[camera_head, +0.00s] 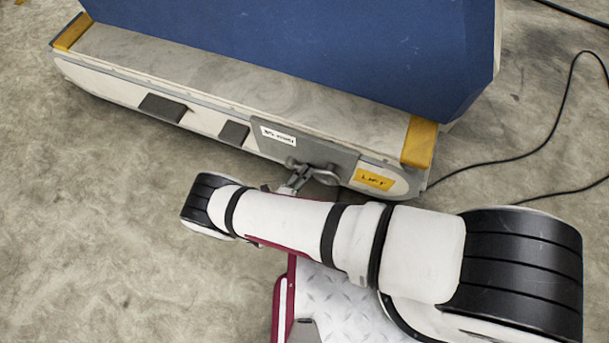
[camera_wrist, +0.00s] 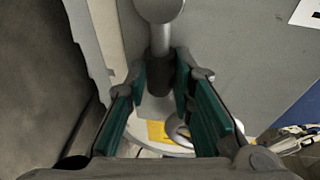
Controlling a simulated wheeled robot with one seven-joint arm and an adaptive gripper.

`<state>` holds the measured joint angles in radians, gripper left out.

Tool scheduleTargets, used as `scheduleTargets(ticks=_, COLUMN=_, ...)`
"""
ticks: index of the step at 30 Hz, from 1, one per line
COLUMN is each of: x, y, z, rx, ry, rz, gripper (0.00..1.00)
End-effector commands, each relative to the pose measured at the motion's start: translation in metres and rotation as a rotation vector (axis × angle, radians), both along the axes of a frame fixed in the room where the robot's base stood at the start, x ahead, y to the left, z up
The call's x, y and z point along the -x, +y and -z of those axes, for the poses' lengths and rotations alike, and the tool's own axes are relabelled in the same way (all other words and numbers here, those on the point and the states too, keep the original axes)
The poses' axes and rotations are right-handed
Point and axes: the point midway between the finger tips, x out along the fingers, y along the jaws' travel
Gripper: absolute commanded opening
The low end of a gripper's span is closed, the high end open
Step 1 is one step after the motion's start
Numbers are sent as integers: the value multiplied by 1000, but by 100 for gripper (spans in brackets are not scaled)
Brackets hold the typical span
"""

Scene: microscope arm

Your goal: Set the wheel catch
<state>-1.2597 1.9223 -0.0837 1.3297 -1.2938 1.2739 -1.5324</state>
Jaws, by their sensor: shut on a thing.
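The wheel catch is a grey metal lever (camera_wrist: 160,42) with a rounded head at the top of the wrist view and a darker lower part. My gripper (camera_wrist: 160,85) has its green pads on either side of that darker part and is shut on it. In the head view the catch hardware (camera_head: 325,175) shows small at the lower edge of a grey plate (camera_head: 335,155) on the stand's side. My arm hides most of my gripper there. Lettering on the white label (camera_head: 278,136) is too small to read surely.
The long pale base (camera_head: 210,80) carries a large blue body (camera_head: 330,45). A yellow label (camera_head: 374,179) reading "LIFT" sits right of the catch. Dark blocks (camera_head: 163,108) stick out of the base's side at left. A black cable (camera_head: 530,150) lies at right. The floor at left is clear.

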Motion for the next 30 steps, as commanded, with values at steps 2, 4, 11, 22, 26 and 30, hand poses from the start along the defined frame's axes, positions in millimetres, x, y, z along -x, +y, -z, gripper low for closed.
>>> scheduleTargets(ticks=2, x=0, y=2, z=0, rx=5, ry=5, rz=-2, gripper=0)
scheduleTargets(ticks=4, x=0, y=2, z=0, rx=10, ry=6, rz=-3, gripper=0)
scheduleTargets(ticks=11, x=0, y=2, z=-1, rx=11, ry=6, rz=-3, gripper=0)
scheduleTargets(ticks=22, x=0, y=1, z=-1, rx=11, ry=5, rz=-2, gripper=42)
scheduleTargets(ticks=26, x=0, y=1, z=-1, rx=11, ry=5, rz=-1, gripper=42)
scheduleTargets(ticks=30, x=8, y=7, z=-2, rx=10, ry=6, rz=-3, gripper=42)
